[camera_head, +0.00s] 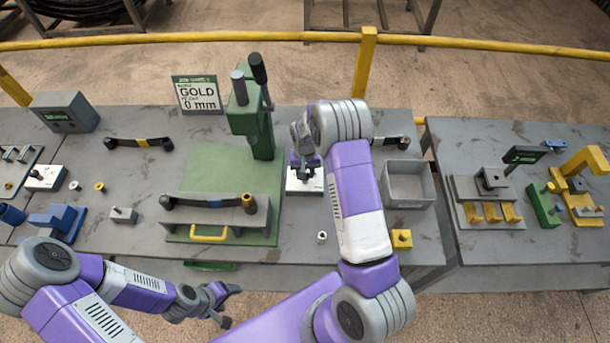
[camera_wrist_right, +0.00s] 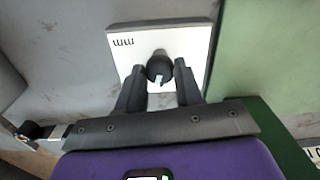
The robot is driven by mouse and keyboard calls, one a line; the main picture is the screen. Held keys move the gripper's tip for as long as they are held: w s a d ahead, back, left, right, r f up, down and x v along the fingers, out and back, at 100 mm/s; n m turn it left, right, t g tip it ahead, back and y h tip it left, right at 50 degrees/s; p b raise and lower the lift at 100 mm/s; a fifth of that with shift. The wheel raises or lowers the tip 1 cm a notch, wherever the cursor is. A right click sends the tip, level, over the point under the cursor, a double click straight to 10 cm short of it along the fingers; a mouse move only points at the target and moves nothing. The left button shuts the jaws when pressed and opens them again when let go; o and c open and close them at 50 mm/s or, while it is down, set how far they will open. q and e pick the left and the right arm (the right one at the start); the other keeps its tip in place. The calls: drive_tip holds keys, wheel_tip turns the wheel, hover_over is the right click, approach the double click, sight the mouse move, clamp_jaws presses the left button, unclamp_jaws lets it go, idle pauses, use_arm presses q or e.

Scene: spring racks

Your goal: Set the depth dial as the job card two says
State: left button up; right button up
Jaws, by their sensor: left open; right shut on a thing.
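The job card (camera_head: 197,94) stands at the back of the table; its large print reads "GOLD" and "0 mm", its small lines are too blurred to read. The depth dial is a white plate (camera_head: 298,189) with a dark round knob, right of the green press. In the right wrist view the dark knob (camera_wrist_right: 159,68) has a light pointer mark, and "mm" shows on the plate (camera_wrist_right: 135,38). My right gripper (camera_wrist_right: 159,82) is shut on the knob; my arm hides most of the dial's scale in the head view. My left gripper (camera_head: 230,306) is open and empty before the table's front edge.
The green press (camera_head: 245,120) stands left of the dial, with a grey fixture (camera_head: 215,216) holding a dark strip in front. A grey tray (camera_head: 408,184) is right of my right arm. Small blocks stand around; a second table (camera_head: 480,260) is at the right.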

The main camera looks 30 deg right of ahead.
drive_tip(key=n+b, duration=0.2)
drive_tip(key=n, duration=0.1)
drive_tip(key=shift+f+n, duration=0.1)
drive_tip(key=shift+n, duration=0.3)
drive_tip(key=n+b, duration=0.1)
drive_tip(key=n, duration=0.2)
drive_tip(key=shift+n+b, duration=0.3)
drive_tip(key=shift+b, duration=0.05)
drive_tip(key=n+b, duration=0.1)
drive_tip(key=n, duration=0.2)
drive_tip(key=shift+n, duration=1.5)
drive_tip(key=shift+n+b, duration=0.3)
drive_tip(key=o, duration=1)
drive_tip(key=shift+o, duration=0.2)
wheel_tip(320, 180, up, 8)
drive_tip(key=shift+f, duration=0.1)
